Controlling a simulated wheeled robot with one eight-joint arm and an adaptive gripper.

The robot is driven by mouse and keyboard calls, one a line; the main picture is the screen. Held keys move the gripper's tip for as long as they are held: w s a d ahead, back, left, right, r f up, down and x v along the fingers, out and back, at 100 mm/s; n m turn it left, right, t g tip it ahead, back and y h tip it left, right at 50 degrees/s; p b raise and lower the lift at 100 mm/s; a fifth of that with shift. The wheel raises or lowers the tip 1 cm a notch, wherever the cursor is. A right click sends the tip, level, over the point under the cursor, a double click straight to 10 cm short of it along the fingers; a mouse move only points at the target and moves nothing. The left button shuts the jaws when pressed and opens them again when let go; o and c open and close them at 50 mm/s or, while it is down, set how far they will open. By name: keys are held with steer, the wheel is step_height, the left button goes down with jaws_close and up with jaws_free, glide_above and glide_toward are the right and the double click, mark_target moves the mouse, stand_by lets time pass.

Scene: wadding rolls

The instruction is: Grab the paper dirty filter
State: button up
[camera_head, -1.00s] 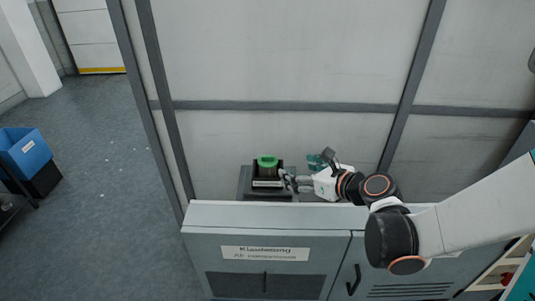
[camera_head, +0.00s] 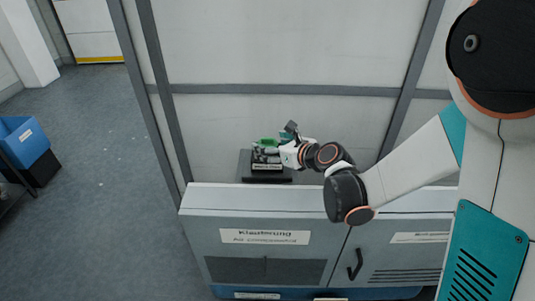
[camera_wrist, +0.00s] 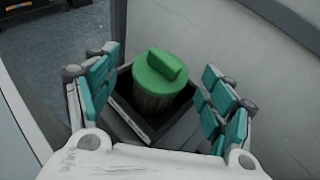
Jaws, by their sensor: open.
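The filter (camera_wrist: 158,88) has a green cap with a raised grip bar and a dull, brownish-grey pleated body. It stands upright in a dark square holder (camera_wrist: 185,133). In the head view the green cap (camera_head: 268,142) shows above the black holder (camera_head: 267,166), partly covered by my gripper. My gripper (camera_wrist: 160,85) is open, with teal finger pads on the left and right of the filter. The pads look apart from the cap. In the head view my gripper (camera_head: 275,153) reaches in from the right at cap height.
A grey cabinet (camera_head: 220,200) with labelled doors stands in front of the holder. A panelled wall (camera_head: 290,50) rises close behind. Blue and black bins (camera_head: 22,143) stand far left, with open floor (camera_head: 100,160) between.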

steer(key=shift+x, duration=1)
steer(key=shift+d, duration=0.1)
steer(key=c, duration=1.2)
steer(key=shift+r, duration=0.1)
